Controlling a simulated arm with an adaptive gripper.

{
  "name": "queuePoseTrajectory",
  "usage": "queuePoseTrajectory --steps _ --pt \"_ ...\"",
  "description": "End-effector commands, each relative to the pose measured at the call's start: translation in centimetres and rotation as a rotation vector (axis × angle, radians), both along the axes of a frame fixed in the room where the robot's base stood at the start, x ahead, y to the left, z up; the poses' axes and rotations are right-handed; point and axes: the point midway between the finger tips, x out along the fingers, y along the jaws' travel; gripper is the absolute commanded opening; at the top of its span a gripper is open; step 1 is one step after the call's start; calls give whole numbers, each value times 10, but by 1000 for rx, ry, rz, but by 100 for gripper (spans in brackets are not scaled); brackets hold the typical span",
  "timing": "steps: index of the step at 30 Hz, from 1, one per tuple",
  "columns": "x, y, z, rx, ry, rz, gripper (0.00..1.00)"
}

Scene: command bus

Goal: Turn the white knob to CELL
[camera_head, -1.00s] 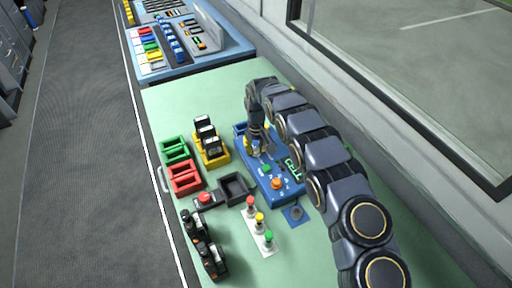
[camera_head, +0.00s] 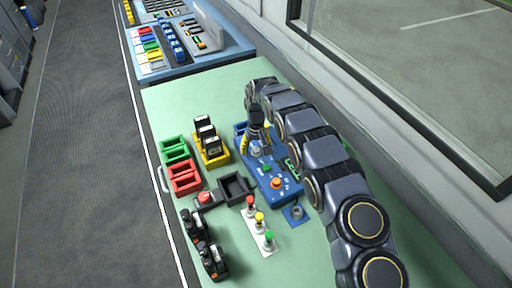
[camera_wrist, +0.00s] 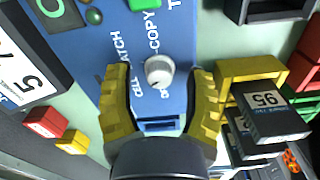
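The white knob (camera_wrist: 159,72) sits on the blue panel (camera_wrist: 180,25) in the wrist view, with white lettering around it, including CELL and COPY. A dark mark shows near the knob's lower left edge, but I cannot tell for sure which label it points at. My gripper (camera_wrist: 160,85) is open, its yellow fingers left and right of the knob with clear gaps, touching nothing. In the head view my gripper (camera_head: 257,134) is over the far part of the blue panel (camera_head: 279,199), and the knob (camera_head: 256,150) shows small and pale just below it.
The panel also carries a green button (camera_head: 266,167) and an orange knob (camera_head: 277,183). A yellow holder (camera_head: 222,161) with black radios stands left of it; green (camera_head: 175,151) and red (camera_head: 186,178) trays lie further left. A black tray (camera_head: 235,188) and a lever plate (camera_head: 263,243) are nearer.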

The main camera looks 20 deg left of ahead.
Motion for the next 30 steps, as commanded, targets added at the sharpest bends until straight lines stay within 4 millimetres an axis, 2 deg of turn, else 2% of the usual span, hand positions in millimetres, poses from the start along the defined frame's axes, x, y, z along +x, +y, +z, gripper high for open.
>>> queuePoseTrajectory --steps 7,11,17,24,30 --pt "0 0 3 0 -1 0 53" --pt "1 0 13 -1 -3 0 53" --pt "1 0 46 2 -5 -1 53" --pt "1 0 97 3 -5 0 53" --pt "0 0 120 1 -2 0 53"
